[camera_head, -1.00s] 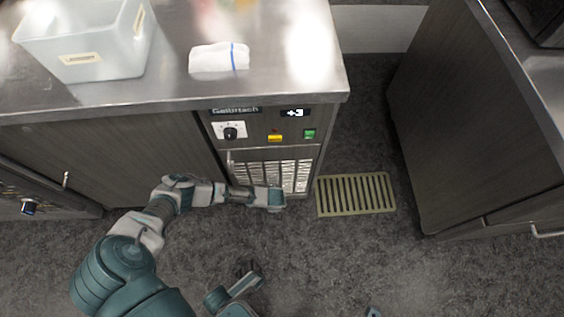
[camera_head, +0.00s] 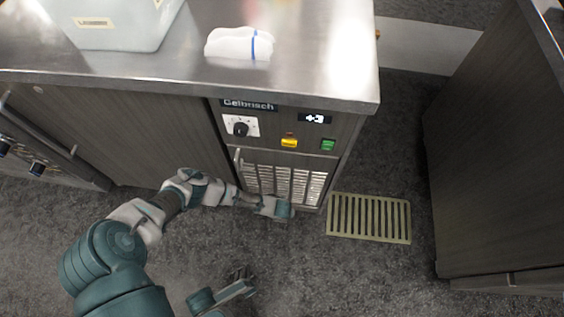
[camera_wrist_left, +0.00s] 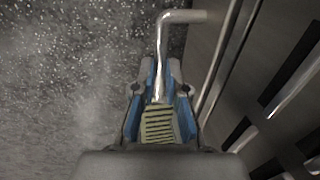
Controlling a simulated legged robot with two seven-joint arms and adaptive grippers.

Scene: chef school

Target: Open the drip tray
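My left arm reaches in from the left, low in front of the grille. In the left wrist view my left gripper (camera_wrist_left: 163,75) has its fingers close together around a bent metal handle (camera_wrist_left: 163,40). An olive ridged piece shows between the fingers; I cannot tell what it is.
An olive slatted floor grate (camera_head: 369,217) lies right of the unit. A white cloth (camera_head: 235,44) and a pale bin (camera_head: 125,30) rest on the counter. A dial, display and buttons sit above the grille.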

